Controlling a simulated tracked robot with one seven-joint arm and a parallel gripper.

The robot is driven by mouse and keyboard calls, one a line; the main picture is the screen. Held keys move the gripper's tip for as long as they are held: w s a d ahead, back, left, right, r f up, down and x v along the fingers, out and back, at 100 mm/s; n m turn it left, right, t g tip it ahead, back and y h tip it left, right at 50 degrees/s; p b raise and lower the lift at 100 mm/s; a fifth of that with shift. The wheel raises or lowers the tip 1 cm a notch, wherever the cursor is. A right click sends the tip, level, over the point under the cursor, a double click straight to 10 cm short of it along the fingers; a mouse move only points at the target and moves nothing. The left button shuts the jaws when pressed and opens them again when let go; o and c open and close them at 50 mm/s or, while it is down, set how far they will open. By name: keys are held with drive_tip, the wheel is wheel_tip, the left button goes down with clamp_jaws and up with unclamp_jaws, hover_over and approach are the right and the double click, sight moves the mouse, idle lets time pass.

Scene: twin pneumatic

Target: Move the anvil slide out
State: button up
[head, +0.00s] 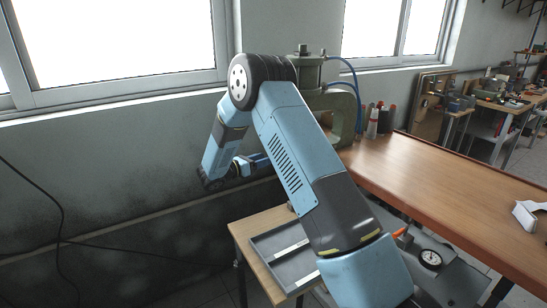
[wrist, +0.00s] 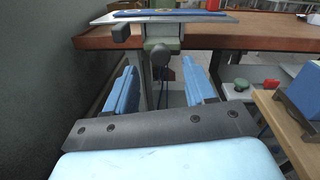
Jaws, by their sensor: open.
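The green pneumatic press (head: 345,112) stands at the far left end of the wooden bench, partly hidden by my arm in the head view. In the wrist view, a flat grey plate with a blue strip (wrist: 165,15) sits at the bench edge above a green part; it appears to be the anvil slide. A dark rounded knob (wrist: 160,54) hangs below it. My gripper (wrist: 160,72) is open, its two blue fingers apart with the knob seen between and beyond them. I cannot tell whether anything touches. My gripper (head: 258,164) also shows in the head view, left of the press.
A grey tray (head: 262,244) lies on a small wooden table below my arm. The grey wall (wrist: 40,70) is close on the left.

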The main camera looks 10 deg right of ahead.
drive_tip(key=x, duration=0.5)
drive_tip(key=shift+w+d, duration=0.1)
drive_tip(key=shift+d, duration=0.2)
drive_tip(key=shift+c, duration=0.4)
clamp_jaws()
